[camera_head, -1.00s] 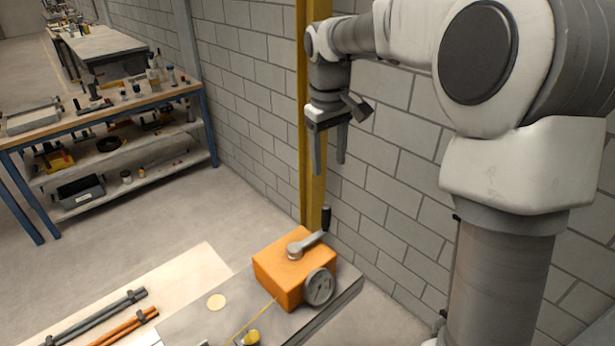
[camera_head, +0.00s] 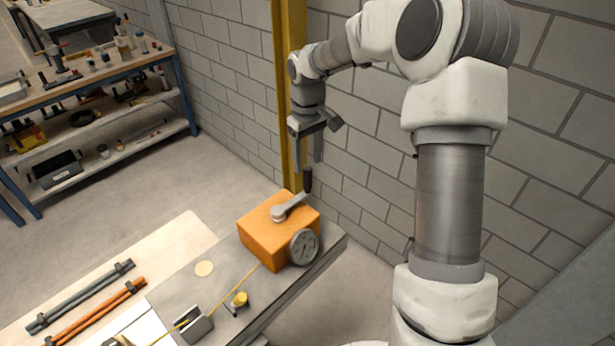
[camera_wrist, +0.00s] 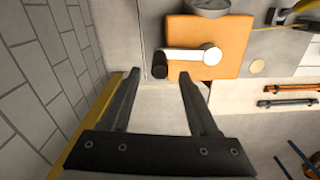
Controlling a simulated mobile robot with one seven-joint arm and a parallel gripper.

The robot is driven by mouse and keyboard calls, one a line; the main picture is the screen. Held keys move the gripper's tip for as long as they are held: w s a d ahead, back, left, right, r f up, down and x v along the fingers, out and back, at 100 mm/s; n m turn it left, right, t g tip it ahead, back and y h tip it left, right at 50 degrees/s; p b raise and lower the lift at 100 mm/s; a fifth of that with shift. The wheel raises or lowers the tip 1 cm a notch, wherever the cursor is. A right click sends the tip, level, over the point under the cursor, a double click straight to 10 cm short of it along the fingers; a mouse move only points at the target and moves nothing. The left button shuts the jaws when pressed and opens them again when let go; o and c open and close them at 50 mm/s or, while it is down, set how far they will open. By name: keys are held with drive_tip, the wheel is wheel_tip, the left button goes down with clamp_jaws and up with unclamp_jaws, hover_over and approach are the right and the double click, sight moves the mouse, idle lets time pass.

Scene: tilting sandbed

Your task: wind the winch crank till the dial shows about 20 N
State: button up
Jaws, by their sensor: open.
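The winch is an orange box (camera_head: 262,240) on a grey bench plate. Its metal crank (camera_head: 288,208) lies on top and ends in an upright black handle (camera_head: 308,182). The round dial (camera_head: 304,247) is on the box's front side; its needle is too small to read. My gripper (camera_head: 308,166) points down, open and empty, with its fingertips just above the handle. In the wrist view, the black handle (camera_wrist: 160,66) shows just beyond the gap between the fingertips. The crank arm (camera_wrist: 185,55) runs right from it. The dial (camera_wrist: 208,6) is cut off at the top edge.
A yellow post (camera_head: 291,90) and a block wall (camera_head: 355,140) stand close behind my gripper. A yellow line runs from the winch past a small yellow knob (camera_head: 240,299). Grey and orange rods (camera_head: 100,308) lie at the lower left. A cluttered workbench (camera_head: 95,75) stands farther back.

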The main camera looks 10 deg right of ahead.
sight(308, 178)
wheel_tip(308, 178, down, 7)
drive_tip(key=shift+r, duration=0.2)
clamp_jaws()
idle(0.3)
idle(1.2)
